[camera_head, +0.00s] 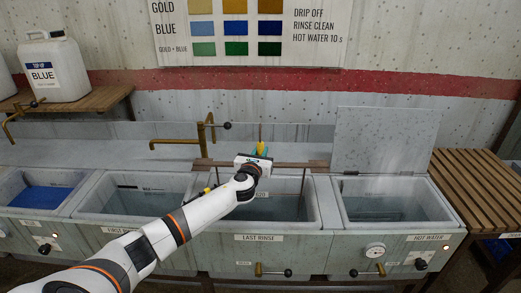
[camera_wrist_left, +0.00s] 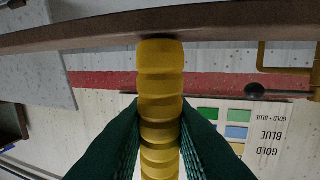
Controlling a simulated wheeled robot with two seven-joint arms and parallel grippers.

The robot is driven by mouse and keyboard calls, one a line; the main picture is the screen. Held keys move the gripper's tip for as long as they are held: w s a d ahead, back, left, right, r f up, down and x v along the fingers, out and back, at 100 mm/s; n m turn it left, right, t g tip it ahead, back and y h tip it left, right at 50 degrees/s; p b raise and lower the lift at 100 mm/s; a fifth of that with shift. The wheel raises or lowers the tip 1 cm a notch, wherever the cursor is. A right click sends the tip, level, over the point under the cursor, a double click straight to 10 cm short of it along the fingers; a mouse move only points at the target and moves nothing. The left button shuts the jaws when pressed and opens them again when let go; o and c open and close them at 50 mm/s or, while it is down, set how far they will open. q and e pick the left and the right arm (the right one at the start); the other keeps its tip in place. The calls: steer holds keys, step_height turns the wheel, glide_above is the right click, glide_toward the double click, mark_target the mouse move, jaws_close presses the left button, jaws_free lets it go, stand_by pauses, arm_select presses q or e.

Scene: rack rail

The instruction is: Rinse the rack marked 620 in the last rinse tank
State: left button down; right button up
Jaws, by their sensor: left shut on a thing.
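My left gripper (camera_head: 259,155) is shut on the yellow handle (camera_head: 261,147) of a rack. In the left wrist view the ribbed handle (camera_wrist_left: 160,100) stands between the dark green fingers (camera_wrist_left: 158,130). The rack's brown bar (camera_head: 316,165) lies crosswise above the last rinse tank (camera_head: 313,207), with a thin rod hanging down at its right. The rack's lower part is hidden by my arm and the tank front. My right gripper is not in view.
The hot water tank (camera_head: 437,216) with a raised lid (camera_head: 386,140) stands at the right, beside a slatted wooden shelf (camera_head: 480,180). Another rinse tank (camera_head: 95,207) and a blue bath (camera_head: 42,197) are at the left. A brass tap (camera_head: 180,143) rises behind the tanks.

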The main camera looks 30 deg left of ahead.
arm_select(q)
steer(key=shift+r, duration=0.1)
steer(key=shift+a+b+x, duration=0.15)
steer(key=shift+b+x, duration=0.15)
steer(key=shift+x, duration=0.5)
steer(key=shift+a+b+x, duration=0.2)
steer(key=shift+b+x, duration=0.1)
steer(key=shift+x, duration=0.5)
steer(key=shift+s+r, duration=0.15)
stand_by(1.7)
